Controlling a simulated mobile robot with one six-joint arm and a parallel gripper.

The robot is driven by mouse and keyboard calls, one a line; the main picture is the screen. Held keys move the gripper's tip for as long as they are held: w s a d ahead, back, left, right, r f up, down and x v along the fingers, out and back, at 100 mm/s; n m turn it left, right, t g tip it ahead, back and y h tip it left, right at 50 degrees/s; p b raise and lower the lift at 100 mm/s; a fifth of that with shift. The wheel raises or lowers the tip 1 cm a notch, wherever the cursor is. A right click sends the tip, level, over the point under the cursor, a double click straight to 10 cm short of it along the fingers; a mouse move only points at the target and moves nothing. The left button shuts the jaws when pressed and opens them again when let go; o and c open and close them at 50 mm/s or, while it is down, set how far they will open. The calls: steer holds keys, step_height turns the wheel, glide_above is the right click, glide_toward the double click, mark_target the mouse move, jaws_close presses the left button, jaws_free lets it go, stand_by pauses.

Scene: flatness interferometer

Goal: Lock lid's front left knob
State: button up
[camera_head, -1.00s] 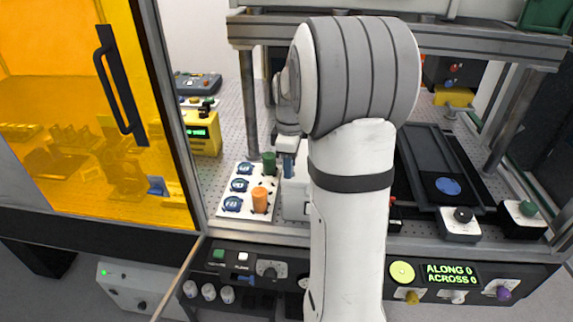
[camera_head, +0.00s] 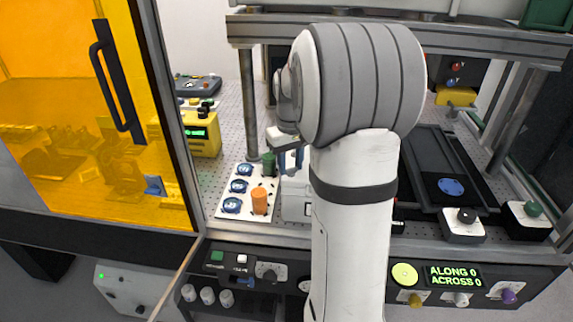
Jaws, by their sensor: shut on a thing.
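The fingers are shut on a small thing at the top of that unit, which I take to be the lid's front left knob. The knob itself is hidden by the fingers, so its turn angle cannot be read. My arm covers most of the unit, the rest of the lid and any other knobs.
Left of my gripper, a white board (camera_head: 222,209) holds blue round pieces, an orange cylinder (camera_head: 259,200) and a green cylinder (camera_head: 268,163). A metal post (camera_head: 248,105) stands close behind. A black rail stage (camera_head: 433,160) lies right of my arm. A control panel runs along the front.

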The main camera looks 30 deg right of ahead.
steer(key=m, duration=0.5)
steer(key=shift+s+f+m+b, duration=0.15)
steer(key=shift+m+b, duration=0.2)
steer(key=shift+m, duration=0.05)
stand_by(0.4)
steer(key=o, duration=0.8)
steer(key=shift+a, duration=0.1)
steer(key=shift+o, duration=0.9)
